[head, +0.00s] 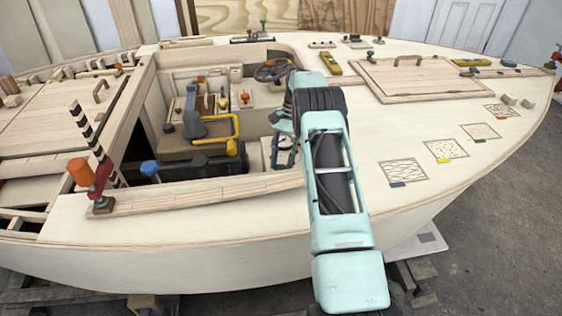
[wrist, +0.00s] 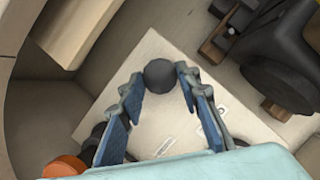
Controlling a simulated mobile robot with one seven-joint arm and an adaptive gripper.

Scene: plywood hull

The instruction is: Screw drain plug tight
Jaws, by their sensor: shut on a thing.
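A dark round knob, which looks like the drain plug (wrist: 160,76), sits between my fingertips in the wrist view, over a pale square board (wrist: 152,48). My gripper (wrist: 160,82) is shut on it, one blue-padded finger on either side. I cannot tell how far the plug is threaded in. In the head view my arm reaches down into the open cockpit, and my gripper (head: 284,150) is partly hidden there by the arm. The plug is not visible in that view.
An orange round part (wrist: 65,167) lies near my left finger in the wrist view. Dark machinery (wrist: 275,85) is at the right. In the head view, a yellow handle (head: 222,130) and steering wheel (head: 272,70) stand in the cockpit, and a wooden coaming (head: 200,192) edges it.

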